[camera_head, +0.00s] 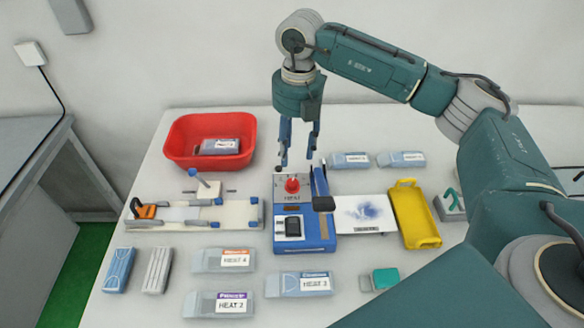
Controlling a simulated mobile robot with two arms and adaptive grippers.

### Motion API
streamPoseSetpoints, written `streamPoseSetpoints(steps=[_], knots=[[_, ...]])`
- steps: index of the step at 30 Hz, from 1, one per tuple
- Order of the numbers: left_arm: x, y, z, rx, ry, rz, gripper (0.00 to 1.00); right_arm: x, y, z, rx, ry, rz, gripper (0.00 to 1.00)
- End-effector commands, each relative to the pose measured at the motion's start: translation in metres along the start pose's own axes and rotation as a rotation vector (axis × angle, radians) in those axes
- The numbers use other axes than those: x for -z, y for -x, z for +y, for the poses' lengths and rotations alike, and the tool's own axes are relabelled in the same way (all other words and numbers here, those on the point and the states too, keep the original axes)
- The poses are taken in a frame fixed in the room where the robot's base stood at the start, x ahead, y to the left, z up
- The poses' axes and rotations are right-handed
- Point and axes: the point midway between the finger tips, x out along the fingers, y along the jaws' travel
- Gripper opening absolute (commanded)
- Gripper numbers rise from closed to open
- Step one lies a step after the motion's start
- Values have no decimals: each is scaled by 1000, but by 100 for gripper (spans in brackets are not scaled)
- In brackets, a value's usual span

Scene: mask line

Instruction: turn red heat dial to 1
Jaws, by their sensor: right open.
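The red heat dial (292,185) sits on the grey top panel of the blue heat machine (318,245), above a label reading HEAT. The dial's setting is too small to read. My right gripper (298,162) points down just above and behind the dial. Its fingers are apart with nothing between them, and it does not appear to touch the dial. A black switch or block (293,226) is on the machine's front, and a blue lever with a dark end (322,190) stands at its right side. My left gripper is not in view.
A red bin (180,135) holding a labelled pack stands behind left. A white fixture with an orange clamp (145,211) lies left. A yellow tray (415,225) and a printed sheet (345,214) are right. Several packs labelled HEAT, including one pack (222,260), lie in front.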

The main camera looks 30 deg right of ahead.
Motion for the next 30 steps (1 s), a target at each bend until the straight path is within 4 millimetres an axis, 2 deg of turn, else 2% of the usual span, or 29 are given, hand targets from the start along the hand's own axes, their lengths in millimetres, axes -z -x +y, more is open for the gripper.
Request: streamPoseSetpoints(steps=[3,9,14,18,23,30], knots=[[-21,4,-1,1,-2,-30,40,0,-9,0,3,0,2,45],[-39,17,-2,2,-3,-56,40,1,-42,-1,4,0,4,45],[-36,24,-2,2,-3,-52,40,1,-73,-1,4,-1,5,45],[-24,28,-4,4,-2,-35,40,1,-93,0,3,0,3,45],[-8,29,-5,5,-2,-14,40,1,-105,0,1,1,2,45],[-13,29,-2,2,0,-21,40,0,-108,0,0,1,1,45]])
